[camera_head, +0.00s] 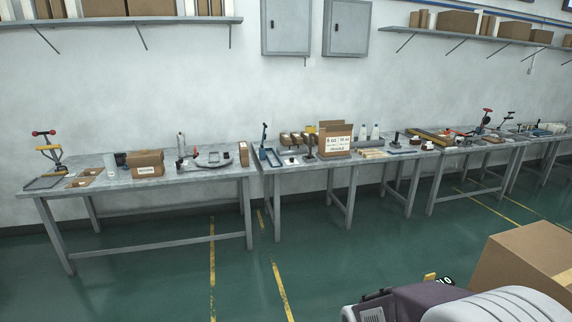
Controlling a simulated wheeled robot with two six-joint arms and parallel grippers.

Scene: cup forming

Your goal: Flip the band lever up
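I cannot tell which part is the band lever at this distance. On the left table stands a small device with red knobs and a yellow bar (47,148). A clamp-like device with an upright handle (182,150) stands near that table's middle. A blue upright lever (264,138) stands at the left end of the middle table. Red-knobbed levers (485,120) stand on a device on the tables to the right. Neither of my grippers is in view.
The left table (120,189) and the middle table stand along the wall, with green floor (190,290) clear in front. A cardboard box (525,262) and a purple-grey object with a white ribbed part (430,300) fill the lower right. Shelves (120,21) hang above.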

